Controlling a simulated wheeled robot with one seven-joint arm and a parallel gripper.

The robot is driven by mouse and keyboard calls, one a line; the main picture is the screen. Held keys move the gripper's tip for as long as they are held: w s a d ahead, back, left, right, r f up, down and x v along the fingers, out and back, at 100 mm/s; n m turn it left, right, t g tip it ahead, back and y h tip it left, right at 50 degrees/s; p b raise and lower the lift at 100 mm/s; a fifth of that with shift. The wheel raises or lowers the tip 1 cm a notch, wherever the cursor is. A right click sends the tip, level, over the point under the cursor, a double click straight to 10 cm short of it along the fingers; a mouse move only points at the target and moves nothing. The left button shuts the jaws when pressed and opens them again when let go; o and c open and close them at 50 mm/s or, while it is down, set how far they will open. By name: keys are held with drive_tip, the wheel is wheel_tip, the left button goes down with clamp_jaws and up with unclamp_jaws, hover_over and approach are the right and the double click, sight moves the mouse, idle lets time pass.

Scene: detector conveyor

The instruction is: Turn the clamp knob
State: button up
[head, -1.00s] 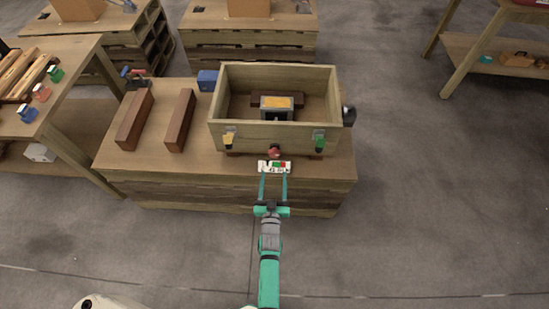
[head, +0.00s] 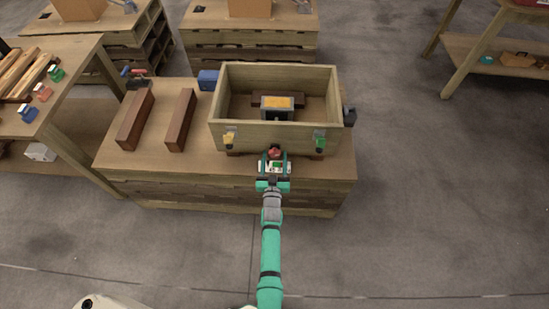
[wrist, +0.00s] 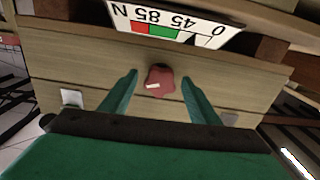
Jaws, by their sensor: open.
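The red clamp knob (head: 275,152) is on the front of the wooden box, low at the middle. In the wrist view the knob (wrist: 160,82) is a lobed red shape with a pale mark on it. My gripper (wrist: 159,76) is open, with one green finger on each side of the knob and a gap on both sides. In the head view my gripper (head: 275,160) reaches the knob from the front. A scale plate (wrist: 172,20) reads N, 85, 45, 0, with red, green and white bands. It appears upside down in the wrist view.
The wooden box (head: 240,139) stands on a pallet table (head: 150,172). A yellow tag (head: 229,138) and a green tag (head: 320,144) are on its front. Two brown bars lie left of it. A dark part (head: 350,116) sticks out at its right. The floor in front is clear.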

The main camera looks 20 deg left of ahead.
drive_tip(key=c, duration=1.1)
drive_tip(key=shift+o, duration=0.2)
drive_tip(key=shift+m, duration=0.3)
drive_tip(key=shift+m, duration=2.6)
drive_tip(key=o, duration=1.1)
drive_tip(key=shift+d, duration=0.1)
drive_tip(key=shift+c, duration=0.2)
drive_tip(key=shift+s, duration=0.2)
